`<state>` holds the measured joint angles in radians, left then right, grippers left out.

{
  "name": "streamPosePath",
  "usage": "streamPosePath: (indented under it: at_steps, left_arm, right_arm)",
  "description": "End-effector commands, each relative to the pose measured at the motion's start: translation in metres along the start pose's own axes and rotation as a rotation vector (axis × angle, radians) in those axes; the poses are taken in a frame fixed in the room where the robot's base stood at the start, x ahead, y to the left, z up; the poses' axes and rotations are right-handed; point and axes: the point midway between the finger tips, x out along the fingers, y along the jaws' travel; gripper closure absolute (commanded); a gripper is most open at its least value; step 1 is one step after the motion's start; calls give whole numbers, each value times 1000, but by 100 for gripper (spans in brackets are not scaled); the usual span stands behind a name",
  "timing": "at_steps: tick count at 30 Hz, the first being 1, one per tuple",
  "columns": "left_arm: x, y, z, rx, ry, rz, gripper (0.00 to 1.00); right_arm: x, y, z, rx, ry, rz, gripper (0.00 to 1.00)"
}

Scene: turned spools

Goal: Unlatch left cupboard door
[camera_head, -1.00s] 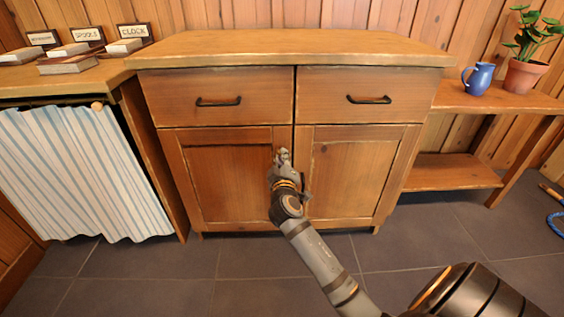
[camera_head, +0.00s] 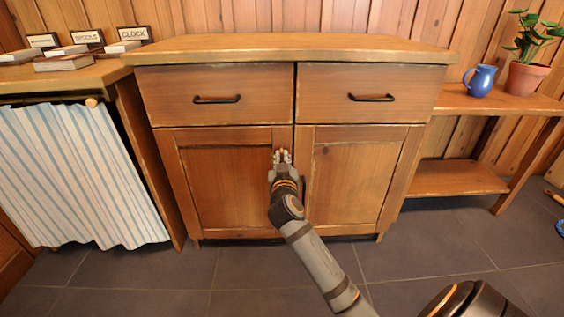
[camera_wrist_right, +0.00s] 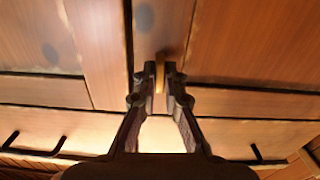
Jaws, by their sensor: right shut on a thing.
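The left cupboard door (camera_head: 228,185) is shut, level with the right door (camera_head: 345,185). A small brass-coloured latch piece (camera_wrist_right: 160,72) sits at the left door's inner edge, beside the gap between the doors. The right wrist view shows the cupboard upside down, with the left door (camera_wrist_right: 245,35) on the right. My right gripper (camera_head: 283,155) is at the upper inner corner of the left door. Its fingertips (camera_wrist_right: 160,80) are closed on the latch piece from both sides. In the head view the gripper hides most of the latch. My left gripper is not in view.
Two drawers with dark handles (camera_head: 217,99) (camera_head: 371,98) sit above the doors, both shut. A striped curtain (camera_head: 80,175) hangs at left. A blue jug (camera_head: 480,80) and potted plant (camera_head: 526,75) stand on the right shelf. The floor in front is clear.

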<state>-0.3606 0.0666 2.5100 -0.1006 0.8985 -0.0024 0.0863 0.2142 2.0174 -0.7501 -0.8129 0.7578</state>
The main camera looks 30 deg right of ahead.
Motion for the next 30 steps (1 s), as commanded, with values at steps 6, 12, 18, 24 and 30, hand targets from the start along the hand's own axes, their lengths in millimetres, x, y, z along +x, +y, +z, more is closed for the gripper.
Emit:
streamPosePath:
  at_steps: [6, 12, 18, 24, 30]
  left_arm:
    - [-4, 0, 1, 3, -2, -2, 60]
    - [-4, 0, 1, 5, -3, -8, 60]
    - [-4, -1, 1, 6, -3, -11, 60]
    - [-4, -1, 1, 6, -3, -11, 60]
    - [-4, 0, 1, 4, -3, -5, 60]
  right_arm:
    - [0, 0, 1, 58, -2, 0, 100]
    - [0, 0, 1, 74, -2, 0, 100]
    - [0, 0, 0, 75, -2, 0, 100]
    - [0, 0, 1, 74, -2, 0, 80]
    - [0, 0, 0, 73, -1, 0, 68]
